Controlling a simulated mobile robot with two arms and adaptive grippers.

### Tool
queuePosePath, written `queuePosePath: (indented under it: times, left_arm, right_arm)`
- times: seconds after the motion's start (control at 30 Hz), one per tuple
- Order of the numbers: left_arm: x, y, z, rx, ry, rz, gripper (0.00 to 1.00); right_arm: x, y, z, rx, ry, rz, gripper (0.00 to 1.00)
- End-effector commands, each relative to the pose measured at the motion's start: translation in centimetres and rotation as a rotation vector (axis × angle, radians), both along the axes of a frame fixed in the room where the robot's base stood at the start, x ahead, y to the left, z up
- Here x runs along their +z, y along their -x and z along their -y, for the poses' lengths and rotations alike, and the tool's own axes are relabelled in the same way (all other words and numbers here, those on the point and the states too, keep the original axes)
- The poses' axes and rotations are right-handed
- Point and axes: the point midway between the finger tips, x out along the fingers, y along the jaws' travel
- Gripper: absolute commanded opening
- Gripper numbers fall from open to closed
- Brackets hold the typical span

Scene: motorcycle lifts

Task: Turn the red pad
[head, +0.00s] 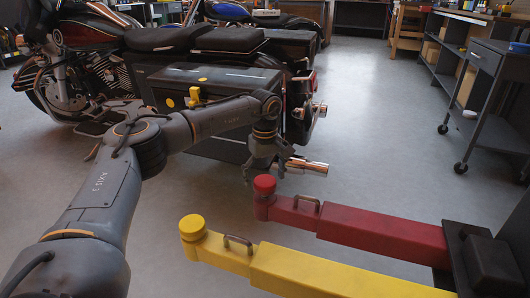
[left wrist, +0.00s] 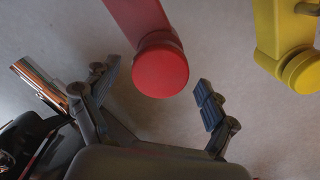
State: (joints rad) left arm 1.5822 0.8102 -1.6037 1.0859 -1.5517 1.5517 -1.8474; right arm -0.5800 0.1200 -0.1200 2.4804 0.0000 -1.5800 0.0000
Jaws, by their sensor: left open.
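The red pad (head: 264,184) is a round disc on the end of the red lift arm (head: 370,229). In the left wrist view the red pad (left wrist: 160,68) lies ahead of my left gripper, between the lines of its two fingers. My left gripper (head: 283,167) is open and empty, just behind and above the red pad in the head view. In the left wrist view the fingers of the left gripper (left wrist: 155,98) are spread wide, and I see no contact with the pad. My right gripper is not in view.
A yellow lift arm (head: 320,276) with a yellow pad (head: 192,226) runs beside the red one, nearer me. A motorcycle (head: 180,65) with a chrome exhaust (head: 306,167) stands behind my left arm. A wheeled cart (head: 490,90) stands at right. Floor between is clear.

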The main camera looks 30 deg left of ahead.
Motion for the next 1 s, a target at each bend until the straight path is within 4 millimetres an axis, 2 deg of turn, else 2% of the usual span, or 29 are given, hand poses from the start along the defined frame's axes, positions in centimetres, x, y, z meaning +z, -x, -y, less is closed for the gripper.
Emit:
queuePosePath:
  times: [0.03,0.2,0.43,0.6,0.9,0.97,1.0]
  left_arm:
    - [1.4,0.0,0.0,0.001,0.000,0.000,0.85]
    - [4.4,0.0,0.0,0.002,-0.001,0.001,0.85]
    - [7.4,0.0,0.0,0.002,-0.001,0.001,0.85]
    - [8.3,0.0,0.0,0.002,-0.001,-0.001,0.85]
    - [8.3,0.0,0.0,0.002,-0.001,-0.001,0.85]
    - [8.2,0.0,0.1,0.001,0.001,-0.002,0.75]
    - [8.0,0.0,0.6,-0.001,0.010,-0.004,0.75]
  right_arm:
    - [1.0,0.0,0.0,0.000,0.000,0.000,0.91]
    - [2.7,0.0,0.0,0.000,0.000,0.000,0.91]
    - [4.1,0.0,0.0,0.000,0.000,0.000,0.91]
    - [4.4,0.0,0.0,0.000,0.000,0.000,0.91]
    - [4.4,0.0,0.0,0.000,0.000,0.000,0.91]
    - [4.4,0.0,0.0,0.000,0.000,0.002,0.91]
    - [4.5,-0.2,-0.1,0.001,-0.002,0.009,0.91]
